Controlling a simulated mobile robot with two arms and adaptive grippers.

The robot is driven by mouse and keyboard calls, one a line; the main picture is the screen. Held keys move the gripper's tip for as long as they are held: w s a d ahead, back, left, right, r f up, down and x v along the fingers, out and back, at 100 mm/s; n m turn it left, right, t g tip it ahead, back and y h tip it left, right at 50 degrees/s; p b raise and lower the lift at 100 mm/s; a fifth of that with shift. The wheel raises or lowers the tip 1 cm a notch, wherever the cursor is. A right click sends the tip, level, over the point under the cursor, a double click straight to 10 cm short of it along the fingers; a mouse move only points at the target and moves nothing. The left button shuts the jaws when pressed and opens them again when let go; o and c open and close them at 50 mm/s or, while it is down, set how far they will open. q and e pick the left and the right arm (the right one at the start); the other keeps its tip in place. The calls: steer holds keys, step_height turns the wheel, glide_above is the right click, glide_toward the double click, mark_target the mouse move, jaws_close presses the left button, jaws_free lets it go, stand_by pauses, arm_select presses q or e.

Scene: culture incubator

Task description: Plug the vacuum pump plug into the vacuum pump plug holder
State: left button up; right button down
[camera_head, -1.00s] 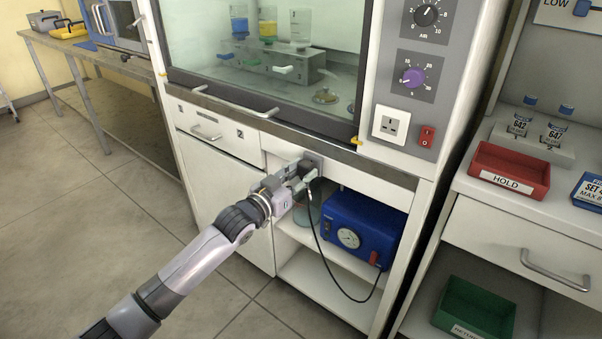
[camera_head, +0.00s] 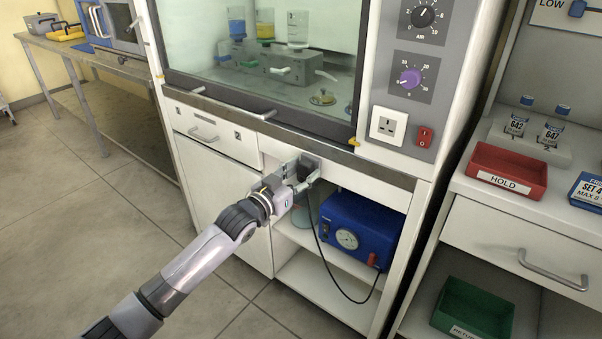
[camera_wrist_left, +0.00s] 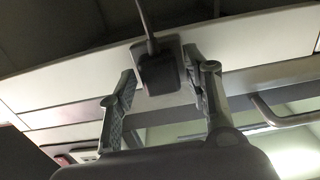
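The black vacuum pump plug (camera_head: 307,166) sits at the front of the cabinet, just under the hood's lower edge. In the left wrist view the plug (camera_wrist_left: 158,76) is up against a grey plate, the plug holder (camera_wrist_left: 172,46), with its cord rising from it. How deep it sits I cannot tell. My left gripper (camera_head: 300,180) is open around the plug. In the left wrist view the fingers (camera_wrist_left: 164,92) stand on either side of it, with visible gaps. My right gripper is not in view.
The blue vacuum pump (camera_head: 352,232) stands on the cabinet shelf, with the black cord (camera_head: 326,262) hanging in front. A wall socket (camera_head: 388,125) and red switch (camera_head: 424,137) are on the hood's right panel. A red tray (camera_head: 506,170) and green tray (camera_head: 474,308) are at right.

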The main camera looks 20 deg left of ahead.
arm_select(q)
steer(key=shift+o, duration=0.6)
steer(key=shift+s, duration=0.1)
steer(key=shift+s+a+f, duration=0.1)
steer(key=shift+s+a, duration=0.1)
steer(key=shift+s, duration=0.05)
steer(key=v, duration=1.1)
steer(key=shift+s, duration=0.15)
